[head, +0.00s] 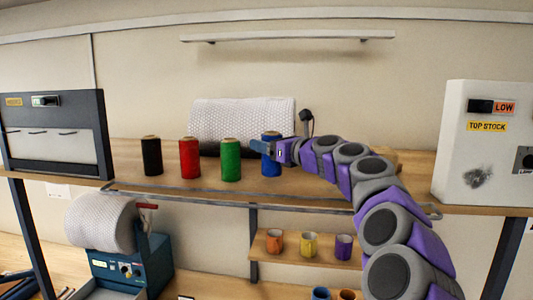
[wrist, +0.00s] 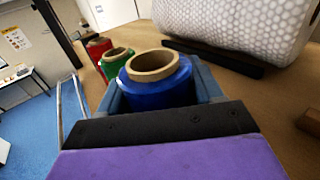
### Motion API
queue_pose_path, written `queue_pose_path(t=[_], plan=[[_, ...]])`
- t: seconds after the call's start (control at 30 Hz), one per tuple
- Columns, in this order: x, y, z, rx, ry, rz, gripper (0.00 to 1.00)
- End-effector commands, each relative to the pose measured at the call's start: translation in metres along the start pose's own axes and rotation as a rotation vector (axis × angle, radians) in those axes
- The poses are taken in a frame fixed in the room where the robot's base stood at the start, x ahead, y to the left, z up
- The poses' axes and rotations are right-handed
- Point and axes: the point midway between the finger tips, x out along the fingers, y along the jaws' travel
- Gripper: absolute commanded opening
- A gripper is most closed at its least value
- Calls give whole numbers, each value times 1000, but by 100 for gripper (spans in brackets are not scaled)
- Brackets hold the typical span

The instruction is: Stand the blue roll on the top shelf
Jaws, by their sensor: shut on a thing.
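The blue roll (head: 271,165) is upright at the top shelf (head: 320,187), at the right end of a row of rolls. In the wrist view the blue roll (wrist: 156,83) shows its brown core from above, between my gripper's blue jaws. My gripper (head: 262,147) is shut on it near its top, reaching in from the right. The roll's base looks to be at the shelf board; I cannot tell whether it bears its full weight there.
A green roll (head: 231,160), a red roll (head: 189,158) and a black roll (head: 151,156) stand to its left. A bubble-wrap roll (head: 240,118) lies behind. A white box (head: 484,140) stands at right. A rail (head: 200,190) runs along the front edge.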

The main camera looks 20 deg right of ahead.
Motion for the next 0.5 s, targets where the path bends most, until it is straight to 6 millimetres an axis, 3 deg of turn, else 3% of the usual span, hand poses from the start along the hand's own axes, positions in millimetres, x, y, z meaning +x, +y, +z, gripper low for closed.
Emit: queue_pose_path(t=[0.13, 0.37, 0.4, 0.5], plan=[[0, 0, -20, 4, -2, 1, 26], [2, 4, -21, -3, 0, 0, 26], [2, 5, -21, -4, 1, 1, 69], [3, 7, -21, -5, 2, 1, 79]])
